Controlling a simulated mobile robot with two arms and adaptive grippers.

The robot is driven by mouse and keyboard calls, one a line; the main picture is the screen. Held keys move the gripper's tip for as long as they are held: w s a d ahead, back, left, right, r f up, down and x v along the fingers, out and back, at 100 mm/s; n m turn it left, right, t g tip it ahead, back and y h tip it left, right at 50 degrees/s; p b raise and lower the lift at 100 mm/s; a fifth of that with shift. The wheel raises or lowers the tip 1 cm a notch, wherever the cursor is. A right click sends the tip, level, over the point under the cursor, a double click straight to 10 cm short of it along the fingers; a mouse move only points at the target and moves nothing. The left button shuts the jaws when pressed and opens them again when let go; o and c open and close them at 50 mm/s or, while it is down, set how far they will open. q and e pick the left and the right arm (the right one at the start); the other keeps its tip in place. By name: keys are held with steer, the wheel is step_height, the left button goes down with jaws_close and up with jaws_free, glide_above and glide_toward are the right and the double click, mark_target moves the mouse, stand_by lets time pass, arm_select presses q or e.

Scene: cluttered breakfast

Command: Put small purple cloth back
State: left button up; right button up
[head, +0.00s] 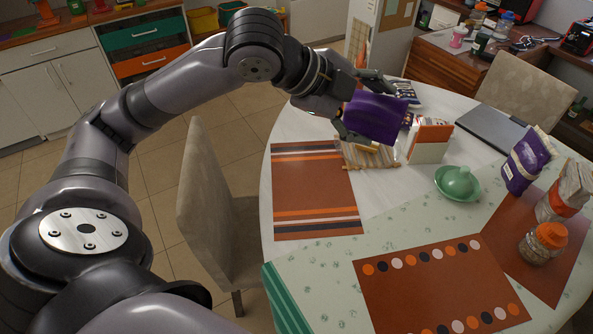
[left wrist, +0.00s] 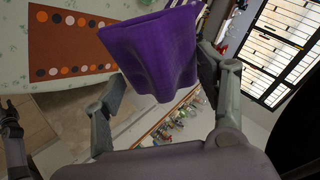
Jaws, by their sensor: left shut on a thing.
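A small purple cloth (head: 374,117) hangs from my left gripper (head: 362,110) above the far left part of the white round table (head: 262,185). In the left wrist view the purple cloth (left wrist: 152,50) spreads between the two fingers of my left gripper (left wrist: 160,85), its lower part drooping. The gripper is shut on the cloth. In the head view the cloth hides part of what lies behind it.
Below the cloth lies a slatted mat (head: 368,156). An orange-and-white box (head: 428,142), a green lidded dish (head: 458,184), a purple bag (head: 526,163) and a jar (head: 542,243) stand rightward. Orange placemats (head: 312,190) lie nearer. A chair (head: 212,200) stands left.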

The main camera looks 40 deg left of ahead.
arm_select(q)
steer(key=s+a+f+n+g, duration=0.1)
steer(key=f, duration=0.4)
steer(key=s+a+f+n+g+y+b, duration=0.1)
steer(key=s+f, duration=0.1)
steer(key=f, duration=0.2)
steer(key=s+a+f+n+g+b, duration=0.1)
steer(key=f+g, duration=0.1)
steer(key=f, duration=0.3)
steer(key=shift+s+f+y, duration=0.25)
steer(key=shift+f+y, duration=0.1)
steer(key=shift+y, duration=0.05)
steer(key=n+g+b, duration=0.2)
steer(key=g+b, duration=0.1)
glide_above(301, 272)
steer(key=a, duration=0.1)
step_height(301, 272, down, 11)
steer(key=f, duration=0.6)
steer(key=f+p, duration=0.1)
steer(key=f, duration=1.2)
steer(key=shift+s+a+f, duration=0.2)
steer(key=shift+s+f, duration=0.05)
steer(key=shift+f, duration=0.05)
steer(key=shift+f, duration=0.1)
steer(key=o, duration=1)
steer(key=v, duration=1.2)
steer(key=shift+s, duration=0.15)
